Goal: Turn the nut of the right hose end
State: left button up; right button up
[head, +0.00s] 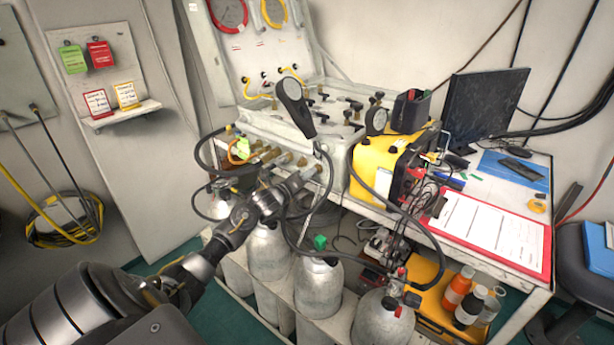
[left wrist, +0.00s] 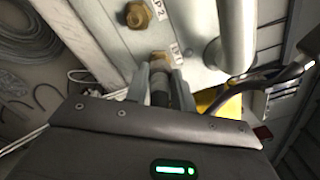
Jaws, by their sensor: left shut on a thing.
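My left gripper (head: 303,182) reaches from the left to the front of the grey air panel (head: 335,155), at the right end of its row of brass fittings (head: 283,159). In the left wrist view its fingers (left wrist: 161,88) are shut around a dark, round hose end (left wrist: 160,92). A brass fitting (left wrist: 158,62) shows just beyond the fingertips, beside a partly hidden label. The hose end is in line with this fitting; whether its nut is threaded on, I cannot tell. Another brass fitting (left wrist: 138,16) sits near the label P2. My right gripper is not in view.
Several silver cylinders (head: 318,287) stand below the panel. A yellow case (head: 378,170) and a red clipboard (head: 490,232) lie to the right on the white table. Black hoses (head: 425,232) hang in front of the case and cylinders. A grey pipe (left wrist: 237,35) stands close right of the fingers.

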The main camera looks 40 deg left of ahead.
pick_arm(q)
jog(key=n+p, duration=0.1)
jog(key=n, duration=0.4)
jog(key=shift+n, duration=0.3)
jog(key=n+p, duration=0.1)
jog(key=n, duration=0.2)
jog(key=shift+n, duration=0.3)
jog(key=n+p, duration=0.1)
jog(key=n, duration=0.2)
jog(key=shift+n, duration=0.3)
jog(key=n+p, duration=0.1)
jog(key=n, duration=0.2)
jog(key=shift+f, duration=0.1)
jog(key=shift+n+p, duration=0.6)
jog(key=shift+n, duration=0.9)
jog(key=shift+f, duration=0.1)
jog(key=o, duration=1)
